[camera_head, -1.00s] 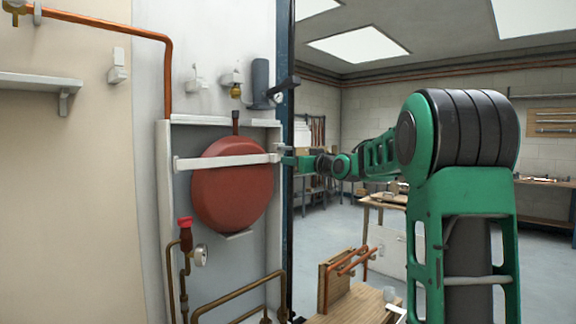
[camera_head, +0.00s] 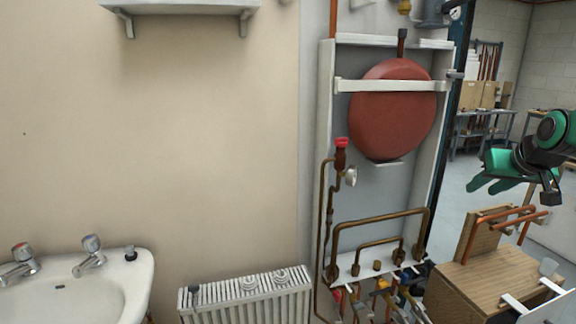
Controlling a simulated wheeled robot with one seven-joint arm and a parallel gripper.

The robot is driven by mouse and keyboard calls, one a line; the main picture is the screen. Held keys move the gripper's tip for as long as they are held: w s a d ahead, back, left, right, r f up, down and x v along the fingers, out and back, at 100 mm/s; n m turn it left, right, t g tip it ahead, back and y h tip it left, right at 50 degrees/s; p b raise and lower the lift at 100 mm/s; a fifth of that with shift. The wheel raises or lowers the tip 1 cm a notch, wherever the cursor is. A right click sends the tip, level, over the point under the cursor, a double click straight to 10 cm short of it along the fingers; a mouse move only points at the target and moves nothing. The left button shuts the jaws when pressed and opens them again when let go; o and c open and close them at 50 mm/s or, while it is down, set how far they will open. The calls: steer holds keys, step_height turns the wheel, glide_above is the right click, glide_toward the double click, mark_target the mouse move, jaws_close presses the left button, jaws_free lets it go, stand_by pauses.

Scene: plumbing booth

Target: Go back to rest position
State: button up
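My gripper (camera_head: 490,186) shows at the right edge of the head view, on the part of my green and black arm that is in frame. Its two green fingers point left and down and look apart, with nothing seen between them. It hangs in the air to the right of the boiler cabinet, above and behind the wooden bench in the picture, and touches nothing that I can see. The rest of my arm is out of frame.
A white open cabinet (camera_head: 325,120) holds a red round vessel (camera_head: 392,125) behind a white strap, with copper pipes below. A wooden bench (camera_head: 480,285) with a copper pipe frame stands at lower right. A radiator (camera_head: 245,300) and a sink (camera_head: 120,285) line the left wall.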

steer(key=s+a+f+m+g, duration=0.1)
steer(key=s+f, duration=0.4)
steer(key=s, duration=0.5)
steer(key=s+a+f+m+g+y, duration=0.1)
steer(key=s+a+f+g, duration=0.3)
steer(key=s, duration=0.7)
steer(key=s+a+f+m+g, duration=0.1)
steer(key=s+f+g, duration=0.3)
steer(key=s, duration=0.7)
steer(key=shift+s+a+f+m+y, duration=0.15)
steer(key=shift+a+f+m+y, duration=0.2)
steer(key=shift+a+f, duration=0.5)
steer(key=shift+d+f, duration=0.1)
steer(key=shift+w+f, duration=0.25)
steer(key=shift+w, duration=0.4)
steer(key=shift+c, duration=0.4)
